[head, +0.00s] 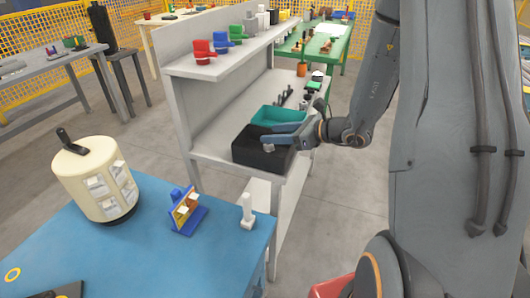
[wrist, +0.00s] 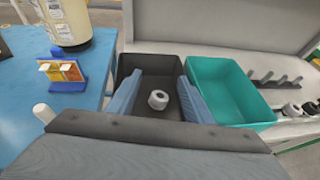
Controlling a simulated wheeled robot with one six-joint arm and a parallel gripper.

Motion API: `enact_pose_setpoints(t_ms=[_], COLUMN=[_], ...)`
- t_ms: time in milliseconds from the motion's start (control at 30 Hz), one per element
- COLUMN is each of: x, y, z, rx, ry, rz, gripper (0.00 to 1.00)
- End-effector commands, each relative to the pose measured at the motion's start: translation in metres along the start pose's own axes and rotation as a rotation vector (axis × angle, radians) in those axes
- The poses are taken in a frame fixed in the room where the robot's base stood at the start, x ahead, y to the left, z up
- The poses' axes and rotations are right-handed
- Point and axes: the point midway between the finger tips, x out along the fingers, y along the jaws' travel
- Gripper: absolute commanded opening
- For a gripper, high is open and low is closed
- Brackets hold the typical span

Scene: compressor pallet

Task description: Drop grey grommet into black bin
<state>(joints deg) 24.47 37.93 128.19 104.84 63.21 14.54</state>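The black bin (head: 262,160) stands on the grey bench's lower shelf; it also shows in the wrist view (wrist: 150,62). My gripper (head: 272,138) is over the bin, with its two blue-grey fingers wide apart in the wrist view (wrist: 160,98). The grey grommet (wrist: 158,99), a small ring with a dark hole, shows between the fingers against the bin's dark inside, touching neither finger. I cannot tell whether it rests on the bin's floor.
A teal bin (wrist: 228,92) stands right beside the black bin. Dark pegs (wrist: 275,80) and small rings lie further right. Red, green and blue parts stand on the upper shelf (head: 225,58). A blue table (head: 150,245) holds a cream canister (head: 92,180) and a small blue stand (head: 183,212).

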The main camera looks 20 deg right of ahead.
Motion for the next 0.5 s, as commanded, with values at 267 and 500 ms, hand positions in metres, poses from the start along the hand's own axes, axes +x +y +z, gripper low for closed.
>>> enact_pose_setpoints(t_ms=[267,500], x=[-0.001,-0.029], y=[0.000,-0.002], z=[0.000,0.000], rx=[0.000,-0.001], ry=[0.000,-0.001], rz=[0.000,-0.005], gripper=[0.46,0.46])
